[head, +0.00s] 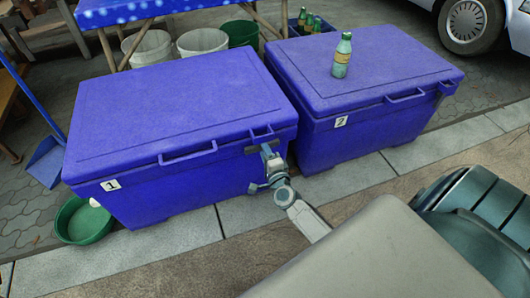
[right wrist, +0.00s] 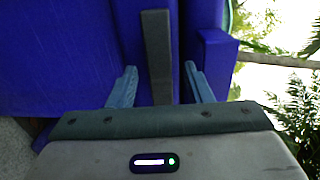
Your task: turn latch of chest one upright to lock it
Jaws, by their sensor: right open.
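Chest one (head: 170,110) is a blue chest with a shut lid and a label "1" on its front left. In the right wrist view a dark grey bar, the latch (right wrist: 157,45), stands between the open fingers of my right gripper (right wrist: 160,80), with a gap on both sides. The view is rolled; the bar appears to lie along the chest front rather than upright. My left gripper is not in view.
Chest two (head: 360,75), also blue, stands close to the right with a green bottle (head: 342,56) on its lid. A green basin (head: 82,222) and a blue dustpan (head: 47,162) are at the left. Buckets (head: 202,42) stand behind. The pavement in front is clear.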

